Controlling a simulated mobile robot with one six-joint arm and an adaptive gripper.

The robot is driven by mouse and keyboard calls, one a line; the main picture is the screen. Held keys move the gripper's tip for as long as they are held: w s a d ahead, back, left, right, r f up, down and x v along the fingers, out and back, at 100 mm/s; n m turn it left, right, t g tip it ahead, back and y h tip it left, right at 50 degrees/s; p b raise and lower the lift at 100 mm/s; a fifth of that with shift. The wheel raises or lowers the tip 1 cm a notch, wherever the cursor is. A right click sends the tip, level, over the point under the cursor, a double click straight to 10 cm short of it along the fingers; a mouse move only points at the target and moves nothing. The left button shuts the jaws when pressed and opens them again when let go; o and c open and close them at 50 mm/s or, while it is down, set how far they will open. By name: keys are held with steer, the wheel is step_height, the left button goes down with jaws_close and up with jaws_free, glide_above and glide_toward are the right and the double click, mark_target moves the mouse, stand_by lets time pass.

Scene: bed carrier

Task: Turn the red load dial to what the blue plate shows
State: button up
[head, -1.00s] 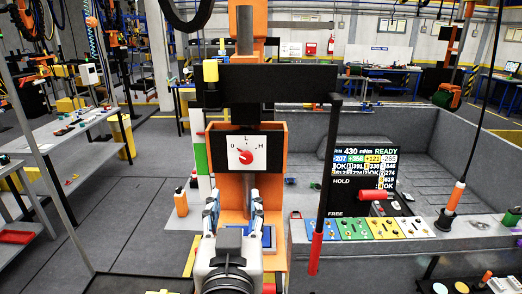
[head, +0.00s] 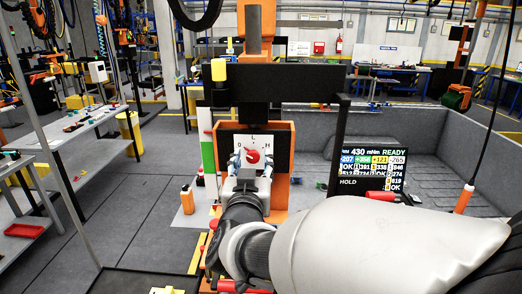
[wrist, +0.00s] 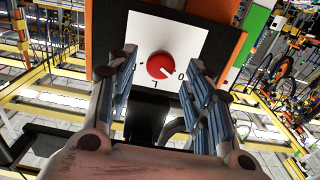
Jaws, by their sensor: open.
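The red load dial (head: 253,157) is a round knob on a white face with the letters O, L and H. In the wrist view the face appears upside down, and the dial (wrist: 160,66) has a pale mark toward the O at lower right. My gripper (head: 252,164) is in front of the dial. In the wrist view its open fingers (wrist: 163,60) stand either side of the dial, with gaps on both sides; nothing is held. Whether the fingertips reach the knob's depth is unclear. The blue plate is hidden behind my arm now.
The dial face sits in a black panel on an orange post (head: 282,140). A black crossbar (head: 285,76) runs above it. A screen (head: 374,170) with number cells and the words READY and HOLD stands to the right. An orange bottle (head: 187,199) is at left.

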mark_target(253, 155)
steer(key=shift+w, duration=1.1)
steer(key=shift+c, duration=0.6)
steer(key=c, duration=0.9)
